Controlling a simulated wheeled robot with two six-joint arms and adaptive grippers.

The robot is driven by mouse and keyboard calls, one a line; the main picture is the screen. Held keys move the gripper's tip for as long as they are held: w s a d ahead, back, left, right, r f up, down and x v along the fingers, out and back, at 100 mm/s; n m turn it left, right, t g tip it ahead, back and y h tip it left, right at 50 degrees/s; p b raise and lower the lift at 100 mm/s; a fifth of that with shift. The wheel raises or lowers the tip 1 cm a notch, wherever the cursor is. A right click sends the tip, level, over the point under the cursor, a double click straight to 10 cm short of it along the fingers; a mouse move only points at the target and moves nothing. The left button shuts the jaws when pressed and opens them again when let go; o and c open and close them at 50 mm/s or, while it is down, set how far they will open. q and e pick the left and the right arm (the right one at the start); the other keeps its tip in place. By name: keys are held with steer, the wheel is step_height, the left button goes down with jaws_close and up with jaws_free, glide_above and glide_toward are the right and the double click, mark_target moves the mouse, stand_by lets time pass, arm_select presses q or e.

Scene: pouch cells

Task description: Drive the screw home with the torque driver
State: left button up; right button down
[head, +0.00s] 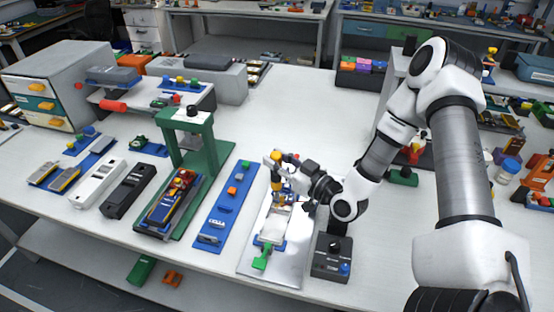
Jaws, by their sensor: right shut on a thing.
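My right gripper (292,166) is shut on the torque driver (277,183), an upright tool with yellow and dark parts. The driver stands over the far end of a blue fixture (281,246) on a pale metal plate (287,268). A light-coloured part (273,226) lies in the fixture, and a green clamp handle (262,257) sticks out at its near end. The driver's tip and the screw are too small to make out, so I cannot tell whether they touch. My left gripper is not in view.
A black box with knobs (332,259) stands right of the plate. Left of it lie a blue strip tray (210,238) with small blocks and a green press (219,160). Black (127,190) and white (97,184) devices lie further left. The table's middle back is clear.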

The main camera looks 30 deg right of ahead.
stand_by(0.4)
steer(key=shift+w+r+p, duration=0.1)
steer(key=shift+r+p, duration=0.8)
steer(key=shift+p, duration=0.05)
step_height(320, 180, up, 5)
steer(key=p, duration=0.4)
steer(key=shift+r, duration=0.15)
